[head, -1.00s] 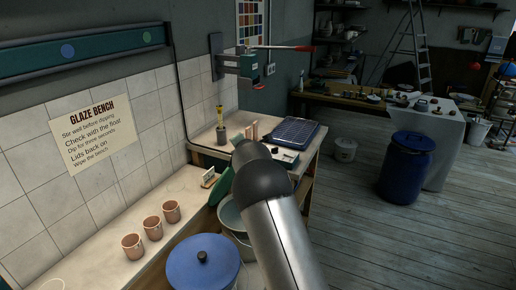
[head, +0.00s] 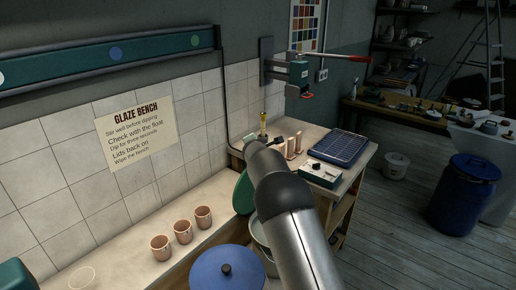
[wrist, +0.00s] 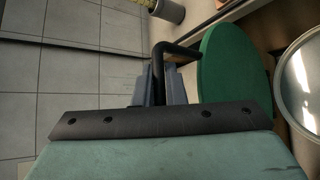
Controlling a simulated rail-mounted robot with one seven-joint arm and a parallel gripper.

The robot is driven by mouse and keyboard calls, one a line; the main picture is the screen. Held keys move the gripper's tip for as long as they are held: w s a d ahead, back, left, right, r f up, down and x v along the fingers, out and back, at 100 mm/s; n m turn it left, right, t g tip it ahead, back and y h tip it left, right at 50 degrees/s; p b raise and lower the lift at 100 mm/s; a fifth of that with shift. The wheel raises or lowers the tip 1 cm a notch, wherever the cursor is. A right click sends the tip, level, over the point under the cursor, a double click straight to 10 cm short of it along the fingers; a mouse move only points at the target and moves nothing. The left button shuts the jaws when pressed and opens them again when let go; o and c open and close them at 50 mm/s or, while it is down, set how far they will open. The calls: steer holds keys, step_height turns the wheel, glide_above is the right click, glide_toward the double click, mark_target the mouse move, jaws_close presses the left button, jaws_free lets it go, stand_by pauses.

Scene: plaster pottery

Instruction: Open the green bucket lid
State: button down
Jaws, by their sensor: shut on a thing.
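The green bucket lid (wrist: 232,62) stands steeply tilted beside the open bucket (wrist: 306,95) in the wrist view. A black bent handle (wrist: 178,50) joins the lid. My gripper (wrist: 161,84) is shut on this handle, with the grey fingers around its near end. The pale inside of the bucket shows at the right, uncovered in that part. In the head view, the lid (head: 243,193) shows at the left of my arm, next to the bucket (head: 262,240). My arm hides the gripper and part of the bucket there.
A blue-lidded bucket (head: 228,270) stands in front. Several cups, including a terracotta one (head: 183,230), stand on the bench to the left. A side table (head: 335,188) holds a dark blue tray (head: 340,148) beyond. The tiled wall (head: 60,190) borders the bench.

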steer(key=c, duration=1.5)
jaws_free()
steer(key=shift+s, duration=0.1)
steer(key=shift+s+r+b, duration=0.1)
steer(key=shift+s+b, duration=0.25)
steer(key=shift+b, duration=0.05)
steer(key=b+v, duration=0.6)
steer(key=v, duration=1)
steer(key=shift+s, duration=0.2)
steer(key=shift+d+r, duration=0.15)
